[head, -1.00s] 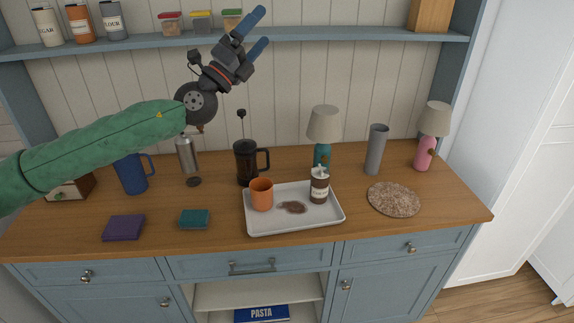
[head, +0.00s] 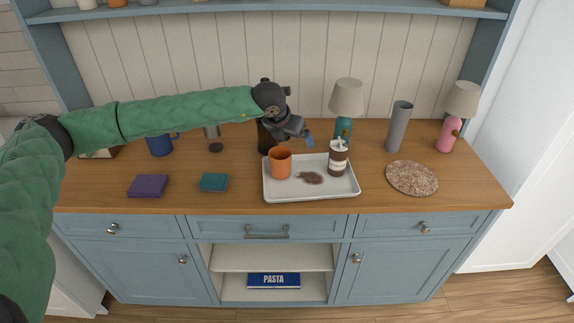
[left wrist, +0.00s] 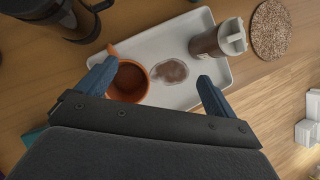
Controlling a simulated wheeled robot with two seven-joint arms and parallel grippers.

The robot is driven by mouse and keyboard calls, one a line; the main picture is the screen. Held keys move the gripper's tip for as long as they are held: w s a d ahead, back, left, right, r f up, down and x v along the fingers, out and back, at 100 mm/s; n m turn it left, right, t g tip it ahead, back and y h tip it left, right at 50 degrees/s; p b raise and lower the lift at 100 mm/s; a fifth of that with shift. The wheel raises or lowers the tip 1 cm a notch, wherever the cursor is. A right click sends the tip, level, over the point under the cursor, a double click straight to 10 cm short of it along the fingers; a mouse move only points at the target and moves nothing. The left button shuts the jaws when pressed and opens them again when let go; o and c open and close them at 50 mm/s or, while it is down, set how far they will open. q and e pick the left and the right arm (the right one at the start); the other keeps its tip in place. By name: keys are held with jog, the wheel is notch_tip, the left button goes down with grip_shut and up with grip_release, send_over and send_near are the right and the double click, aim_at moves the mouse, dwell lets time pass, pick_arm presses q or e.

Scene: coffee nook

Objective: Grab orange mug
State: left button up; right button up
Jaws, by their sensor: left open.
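The orange mug (head: 280,164) stands upright at the left end of the white tray (head: 310,193). My left gripper (head: 299,140) is above and just behind the mug, pointing down, open and empty. In the left wrist view the mug (left wrist: 128,84) lies between the two blue fingers, close to the left one, with its handle toward the top left. I cannot tell whether the finger touches it. My right gripper is not in view.
On the tray are a brown spill (head: 311,177) and a lidded cup (head: 338,158). The French press (head: 264,138) stands behind the mug, partly hidden by my arm. A teal lamp (head: 345,105) and grey vase (head: 398,126) stand to the right.

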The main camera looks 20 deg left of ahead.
aim_at(282, 155)
pick_arm(q)
jog(key=a+f+y+p, duration=0.1)
jog(key=f, duration=0.1)
jog(key=a+f+n+p, duration=0.1)
jog(key=f+p, duration=0.1)
jog(key=f, duration=0.1)
jog(key=a+f+n+g+y+p, duration=0.1)
jog(key=a+f, duration=0.1)
jog(key=shift+w+f+y, duration=0.2)
jog(key=shift+w+y, duration=0.05)
jog(key=shift+y, duration=0.05)
jog(key=shift+w+f+p, duration=0.25)
jog(key=shift+f+p, duration=0.05)
jog(key=shift+f, duration=0.35)
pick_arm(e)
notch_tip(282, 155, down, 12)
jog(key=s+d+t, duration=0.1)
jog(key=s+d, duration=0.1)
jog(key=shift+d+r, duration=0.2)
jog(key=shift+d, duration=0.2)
pick_arm(q)
jog(key=c, duration=1.2)
